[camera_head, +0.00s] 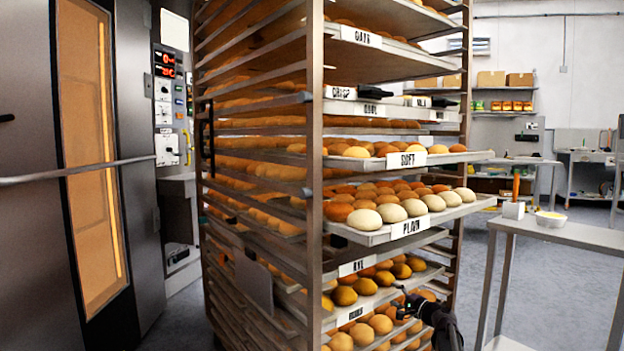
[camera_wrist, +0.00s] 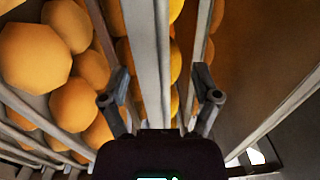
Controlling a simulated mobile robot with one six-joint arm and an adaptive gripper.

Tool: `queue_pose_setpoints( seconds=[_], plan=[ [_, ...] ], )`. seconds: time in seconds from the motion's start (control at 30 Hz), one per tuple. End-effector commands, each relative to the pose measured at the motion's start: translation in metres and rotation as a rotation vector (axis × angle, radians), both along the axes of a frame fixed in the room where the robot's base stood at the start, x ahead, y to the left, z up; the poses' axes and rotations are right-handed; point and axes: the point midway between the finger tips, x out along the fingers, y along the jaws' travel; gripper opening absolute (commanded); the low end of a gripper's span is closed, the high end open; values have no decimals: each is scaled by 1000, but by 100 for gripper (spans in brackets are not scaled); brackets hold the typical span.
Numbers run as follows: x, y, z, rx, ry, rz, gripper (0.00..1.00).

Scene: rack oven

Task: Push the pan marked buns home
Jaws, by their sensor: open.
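The pan marked buns (camera_head: 354,314) is low in the rack, its label small and hard to read. It holds brown rolls, and its front edge is near the rack's front, below the pan labelled like rye (camera_head: 358,266). My gripper (camera_head: 400,300) is at the right part of this low level, close to the rolls and pan fronts; I cannot tell if it touches. In the wrist view my gripper (camera_wrist: 160,90) is open, its two fingers apart, with pale metal edges (camera_wrist: 150,50) and orange rolls beyond. No label shows there.
The pan marked plain (camera_head: 372,238) and the pan marked soft (camera_head: 470,156) jut out above my gripper. A rack post (camera_head: 315,180) stands to the left. An oven door (camera_head: 85,150) is at far left. A side table (camera_head: 560,232) is at right, with floor between.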

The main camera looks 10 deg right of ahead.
Motion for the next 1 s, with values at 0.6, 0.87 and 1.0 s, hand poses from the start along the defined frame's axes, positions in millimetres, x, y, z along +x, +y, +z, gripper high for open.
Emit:
queue_pose_setpoints(
  seconds=[0.6, 0.87, 1.0],
  plan=[
    [-26, -10, -2, -13, 14, -1, 80],
    [-59, -23, -2, -15, 21, -1, 80],
    [-77, -30, -2, -16, 24, -1, 80]
  ],
)
